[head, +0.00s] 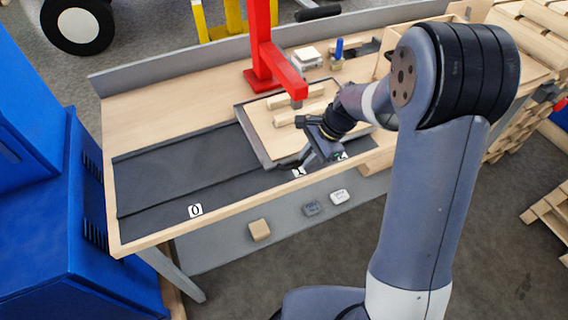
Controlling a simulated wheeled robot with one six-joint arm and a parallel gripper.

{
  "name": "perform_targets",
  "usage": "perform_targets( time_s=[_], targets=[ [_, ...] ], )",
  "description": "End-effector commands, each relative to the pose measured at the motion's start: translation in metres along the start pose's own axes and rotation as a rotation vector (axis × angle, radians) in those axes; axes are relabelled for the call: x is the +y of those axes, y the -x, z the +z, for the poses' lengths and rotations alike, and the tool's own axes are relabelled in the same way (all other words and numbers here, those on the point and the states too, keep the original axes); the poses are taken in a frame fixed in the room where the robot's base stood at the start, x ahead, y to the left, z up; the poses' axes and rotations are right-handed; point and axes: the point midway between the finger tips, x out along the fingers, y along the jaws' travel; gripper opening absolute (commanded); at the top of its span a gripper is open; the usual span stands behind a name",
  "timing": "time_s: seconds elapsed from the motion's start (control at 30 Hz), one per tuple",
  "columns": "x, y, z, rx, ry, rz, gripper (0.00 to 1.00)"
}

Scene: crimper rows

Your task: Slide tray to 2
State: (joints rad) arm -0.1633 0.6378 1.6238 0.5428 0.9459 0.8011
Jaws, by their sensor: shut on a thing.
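The tray (257,146) has a dark rim and a light wooden floor, and pale wooden bars (298,114) lie in it. It sits toward the right part of a dark track (180,175) on the workbench. White labels mark the track's front edge: 0 (195,210) at the left, one partly hidden label (298,172) in the middle, and 2 (341,156) at the right. My gripper (301,161) is at the tray's front side, shut on the tray. My arm and gripper hide the tray's right front part.
A red press (262,45) stands behind the tray, its arm reaching over it. The track's left part is clear. Small blocks (260,230) lie on the lower shelf. A blue cabinet (50,190) is at the left, and wooden pallets (530,50) at the right.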

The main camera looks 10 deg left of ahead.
Motion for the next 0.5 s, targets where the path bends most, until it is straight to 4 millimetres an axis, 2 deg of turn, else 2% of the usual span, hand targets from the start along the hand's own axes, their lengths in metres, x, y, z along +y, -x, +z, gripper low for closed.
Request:
perform_targets(
  time_s=[0.03,0.1,0.2,0.5],
  targets=[
    [-0.001,0.006,-0.013,0.003,-0.005,-0.004,0.00],
    [0.000,0.011,-0.025,0.003,-0.003,-0.003,0.00],
    [0.000,0.016,-0.036,0.002,-0.001,-0.003,0.00],
    [0.000,0.018,-0.041,0.005,0.002,-0.003,0.00]
  ],
)
